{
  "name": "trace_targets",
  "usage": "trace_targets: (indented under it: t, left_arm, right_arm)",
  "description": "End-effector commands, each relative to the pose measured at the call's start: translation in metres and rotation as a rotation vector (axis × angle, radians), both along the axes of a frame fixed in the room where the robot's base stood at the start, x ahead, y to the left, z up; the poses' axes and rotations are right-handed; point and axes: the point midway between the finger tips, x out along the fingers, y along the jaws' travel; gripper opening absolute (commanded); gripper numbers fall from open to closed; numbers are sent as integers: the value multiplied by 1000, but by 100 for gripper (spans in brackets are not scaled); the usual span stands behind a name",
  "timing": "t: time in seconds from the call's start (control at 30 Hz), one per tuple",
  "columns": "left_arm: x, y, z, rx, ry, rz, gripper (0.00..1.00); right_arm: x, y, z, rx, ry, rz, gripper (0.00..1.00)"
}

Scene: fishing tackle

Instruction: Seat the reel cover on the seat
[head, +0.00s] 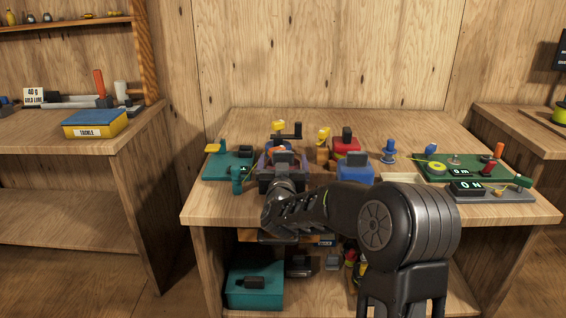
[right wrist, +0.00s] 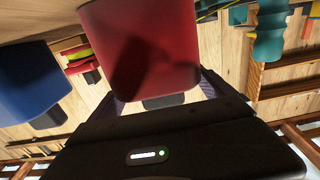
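Several coloured blocks with dark knobs look like covers; I cannot tell for certain which is the reel cover. A red block (right wrist: 140,45) fills the middle of the right wrist view, with its dark knob (right wrist: 165,101) between my right gripper's fingers (right wrist: 166,98). Gaps show on both sides of the knob, so the gripper looks open around it. In the head view my right gripper (head: 281,162) is at the table's left-centre, hiding most of that block. A blue block (head: 355,170) stands right of it, and another red block (head: 347,146) behind. The seat is not clearly visible. My left gripper is not in view.
A black crank (head: 288,134) and a yellow-topped orange piece (head: 322,146) stand close behind the gripper. A teal fixture (head: 228,165) is on the left. A green board (head: 450,166) and grey display panel (head: 485,191) are on the right. The table's front-left corner is bare.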

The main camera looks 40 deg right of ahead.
Motion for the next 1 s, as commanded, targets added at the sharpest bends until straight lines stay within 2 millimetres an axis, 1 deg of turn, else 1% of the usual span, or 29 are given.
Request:
trace_targets:
  t: [0.03,0.07,0.3,0.43,0.57,0.8,0.9,1.0]
  left_arm:
    - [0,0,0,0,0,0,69]
    - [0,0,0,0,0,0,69]
    - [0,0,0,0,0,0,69]
    - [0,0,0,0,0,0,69]
    - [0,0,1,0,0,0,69]
    - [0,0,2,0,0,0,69]
    - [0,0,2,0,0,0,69]
    - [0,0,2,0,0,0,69]
  right_arm:
    - [0,0,0,0,0,0,97]
    - [0,0,0,0,0,0,100]
    - [0,0,0,0,0,0,100]
    - [-5,4,1,0,0,1,100]
    - [-17,13,1,0,0,1,100]
    - [-49,38,1,1,-1,2,100]
    - [-58,45,1,1,-1,2,100]
    - [-62,47,0,1,-1,1,100]
